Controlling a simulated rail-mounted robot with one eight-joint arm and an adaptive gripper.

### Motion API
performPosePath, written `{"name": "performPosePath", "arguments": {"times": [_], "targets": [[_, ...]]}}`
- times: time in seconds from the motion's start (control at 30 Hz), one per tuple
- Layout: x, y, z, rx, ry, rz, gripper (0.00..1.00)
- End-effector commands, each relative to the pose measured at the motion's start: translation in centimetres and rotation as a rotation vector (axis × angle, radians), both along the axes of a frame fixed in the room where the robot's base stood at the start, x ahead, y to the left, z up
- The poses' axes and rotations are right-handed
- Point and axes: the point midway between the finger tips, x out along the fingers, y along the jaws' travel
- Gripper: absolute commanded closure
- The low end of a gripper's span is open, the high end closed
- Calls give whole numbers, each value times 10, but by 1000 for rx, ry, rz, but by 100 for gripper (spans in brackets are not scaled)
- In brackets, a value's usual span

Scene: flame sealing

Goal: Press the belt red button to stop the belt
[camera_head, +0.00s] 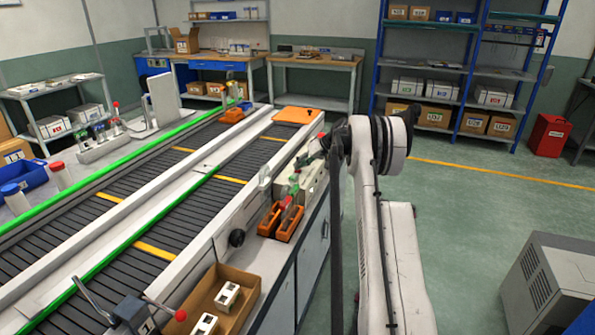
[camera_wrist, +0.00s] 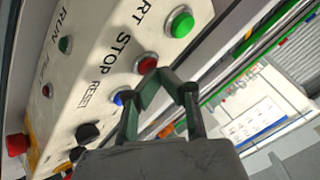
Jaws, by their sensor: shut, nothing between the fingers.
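In the wrist view, a pale control panel (camera_wrist: 100,50) carries a red button (camera_wrist: 147,63) beside the printed word STOP. A green button (camera_wrist: 180,23) sits above it and a blue button (camera_wrist: 121,97) below it, near the word RESET. My gripper (camera_wrist: 167,77) is shut and empty, with its tips just beside the red button and partly over its lower right edge. I cannot tell whether they touch it. In the head view, my gripper (camera_head: 318,146) is small beside the conveyor's right side, and the red button cannot be made out there.
The panel also has a black knob (camera_wrist: 88,132) and a larger red knob (camera_wrist: 17,145). In the head view, the belt (camera_head: 120,215) runs along the left. Orange bins (camera_head: 270,219) and a cardboard box (camera_head: 232,293) stand along its near side.

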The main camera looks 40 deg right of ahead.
Motion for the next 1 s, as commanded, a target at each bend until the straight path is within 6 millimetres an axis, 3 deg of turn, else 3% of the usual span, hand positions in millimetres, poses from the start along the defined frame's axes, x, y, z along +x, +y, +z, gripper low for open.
{"name": "performPosePath", "arguments": {"times": [1.0], "targets": [[0,0,27,0,0,0,100]]}}
